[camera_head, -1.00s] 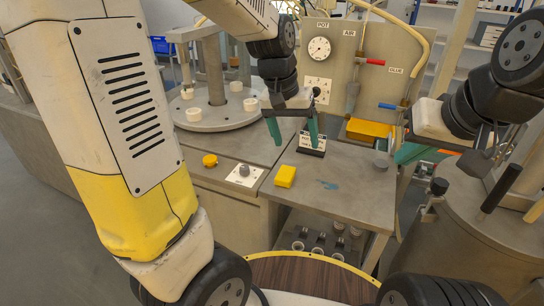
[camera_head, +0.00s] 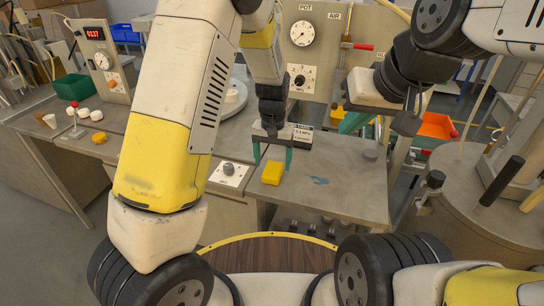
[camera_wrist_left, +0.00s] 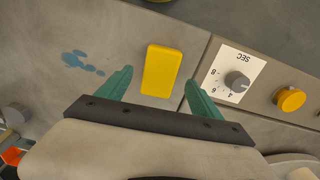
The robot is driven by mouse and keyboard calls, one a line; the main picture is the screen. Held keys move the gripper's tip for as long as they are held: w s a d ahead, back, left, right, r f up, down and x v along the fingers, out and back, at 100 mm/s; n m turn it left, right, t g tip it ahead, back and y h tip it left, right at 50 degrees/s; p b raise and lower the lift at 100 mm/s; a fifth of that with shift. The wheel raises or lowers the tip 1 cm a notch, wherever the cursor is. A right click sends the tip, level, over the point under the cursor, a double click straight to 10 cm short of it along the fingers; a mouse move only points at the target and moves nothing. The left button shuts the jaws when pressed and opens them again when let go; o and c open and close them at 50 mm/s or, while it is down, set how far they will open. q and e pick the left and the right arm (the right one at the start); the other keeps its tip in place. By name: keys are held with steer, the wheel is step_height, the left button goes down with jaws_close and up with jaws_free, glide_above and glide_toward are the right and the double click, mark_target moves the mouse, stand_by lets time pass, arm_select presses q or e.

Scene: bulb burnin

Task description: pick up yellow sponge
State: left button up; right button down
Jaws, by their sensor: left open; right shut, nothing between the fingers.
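The yellow sponge (camera_head: 272,173) lies flat on the grey metal table near its front left edge. My left gripper (camera_head: 272,162) points down just above and behind it in the head view, open and empty. In the left wrist view the sponge (camera_wrist_left: 162,70) shows in the gap between the two spread teal fingers (camera_wrist_left: 158,76), reaching past their tips. I cannot tell the exact height left above it. My right gripper (camera_head: 354,122) is shut and empty at the back right of the table, partly hidden by its own arm.
A dial plate (camera_head: 229,174) and a yellow button (camera_wrist_left: 290,98) are beside the sponge's table. A blue stain (camera_head: 316,181) marks the tabletop, mostly clear to the right. A gauge panel (camera_head: 320,50) stands behind. An orange bin (camera_head: 436,125) is at right.

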arm_select(q)
step_height(320, 180, down, 2)
steer(key=shift+f, duration=0.25)
steer(key=c, duration=1.4)
steer(key=shift+r, duration=0.2)
steer(key=shift+r, duration=0.25)
step_height(320, 180, up, 3)
steer(key=shift+s+d, duration=0.1)
steer(key=s+d+r, duration=0.1)
steer(key=s+d, duration=0.1)
steer(key=s, duration=1.3)
steer(key=shift+s, duration=0.4)
